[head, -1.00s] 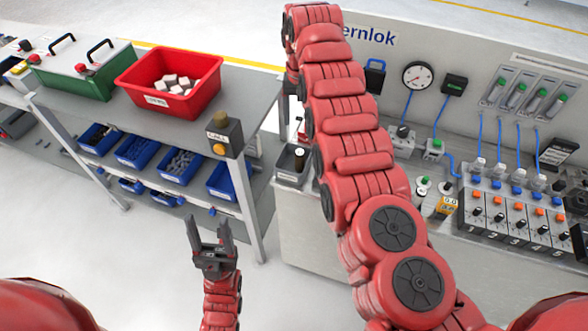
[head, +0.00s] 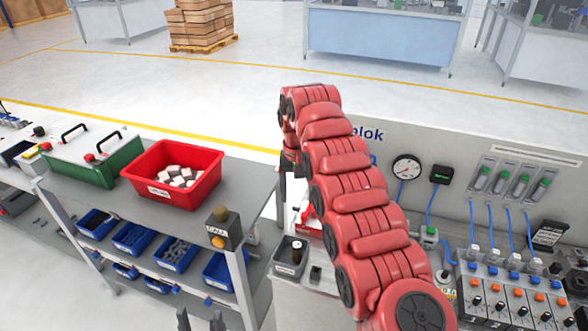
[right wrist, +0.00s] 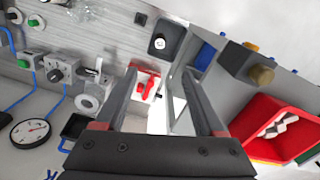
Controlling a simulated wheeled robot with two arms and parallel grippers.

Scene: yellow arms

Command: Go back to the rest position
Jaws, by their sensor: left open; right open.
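My left gripper (head: 200,318) is at the bottom edge of the head view, its two dark fingers apart and nothing visible between them. The rest of the left arm is out of the picture. My right arm arches from the lower right up to the middle of the head view, then bends down behind itself. Its gripper is hidden there. In the right wrist view my right gripper (right wrist: 158,70) is open and empty, above the bench. A red part on a white base (right wrist: 147,84) shows between its fingers, apart from them. It also shows in the head view (head: 308,218), partly hidden.
Blue bins (head: 132,238) sit below. The bench's upright panel (head: 455,165) with gauge and hoses stands right. Open floor lies beyond.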

